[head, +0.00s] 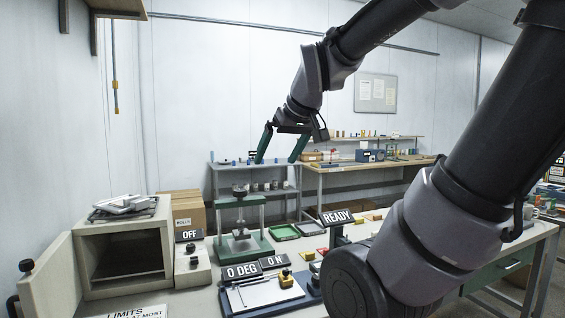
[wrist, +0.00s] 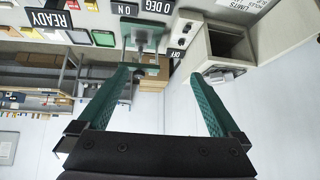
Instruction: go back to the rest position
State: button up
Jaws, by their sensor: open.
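My gripper (head: 279,160) is raised in the air above the back part of the bench in the head view. Its two green fingers are spread apart and point down, with nothing between them. In the wrist view the gripper (wrist: 165,78) is also open and empty, and the picture of the room is upside down. My arm reaches in from the upper right of the head view.
An open box oven (head: 80,262) stands at the left, its door swung out. Shelves and tables stand behind.

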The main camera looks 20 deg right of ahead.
jog(key=s+a+m+g+y, duration=0.1)
jog(key=s+m, duration=0.4)
jog(key=s, duration=0.1)
jog(key=shift+s+a+f, duration=0.25)
jog(key=shift+a+f, duration=0.1)
jog(key=shift+f, duration=0.05)
dwell(0.7)
